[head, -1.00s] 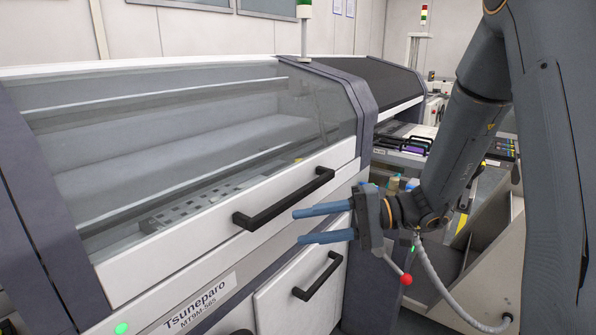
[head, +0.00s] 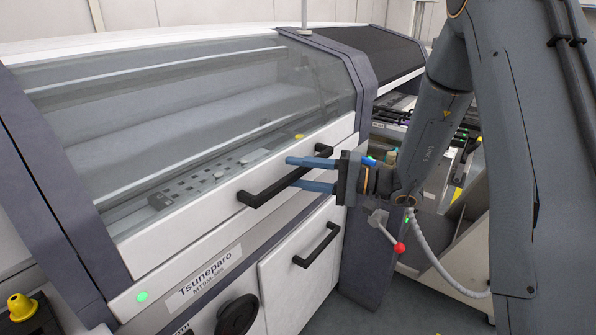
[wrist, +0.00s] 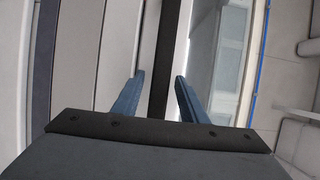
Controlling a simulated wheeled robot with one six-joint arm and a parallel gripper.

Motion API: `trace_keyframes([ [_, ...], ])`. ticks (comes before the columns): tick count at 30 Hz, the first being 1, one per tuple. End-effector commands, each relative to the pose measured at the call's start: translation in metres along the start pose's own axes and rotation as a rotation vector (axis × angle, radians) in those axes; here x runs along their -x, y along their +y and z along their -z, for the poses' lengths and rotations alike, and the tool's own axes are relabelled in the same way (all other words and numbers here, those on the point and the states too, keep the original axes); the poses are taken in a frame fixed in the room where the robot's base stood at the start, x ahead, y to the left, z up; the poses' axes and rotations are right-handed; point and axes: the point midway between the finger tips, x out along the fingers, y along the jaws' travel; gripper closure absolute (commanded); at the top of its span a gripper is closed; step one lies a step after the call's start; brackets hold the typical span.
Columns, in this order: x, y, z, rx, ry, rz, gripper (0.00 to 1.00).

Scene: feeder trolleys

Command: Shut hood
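The hood (head: 200,112) is a clear pane with a white lower frame and a black bar handle (head: 262,191). It lies low over the machine, its white frame close to the front panel below. My gripper (head: 290,173) is at the right part of the handle, one blue finger above the bar and one below. In the wrist view the handle (wrist: 168,50) runs between my two spread fingers (wrist: 158,78), with gaps beside it. The fingers are open, not clamped on the bar. Whether either finger touches it I cannot tell.
Below the hood is a white door with a second black handle (head: 318,244), and a black round knob (head: 237,315) sits lower left. A yellow knob (head: 20,306) is at the far left. A dark-covered machine part (head: 375,55) stands behind at the right.

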Motion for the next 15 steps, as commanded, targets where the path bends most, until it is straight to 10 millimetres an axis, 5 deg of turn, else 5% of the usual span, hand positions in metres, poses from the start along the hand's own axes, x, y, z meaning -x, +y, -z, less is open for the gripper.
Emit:
trace_keyframes([
  [8,-0.0013,0.0003,0.0001,0.0,0.001,0.0,0.63],
  [15,-0.001,0.0004,0.0001,0.0,0.001,-0.001,1.0],
])
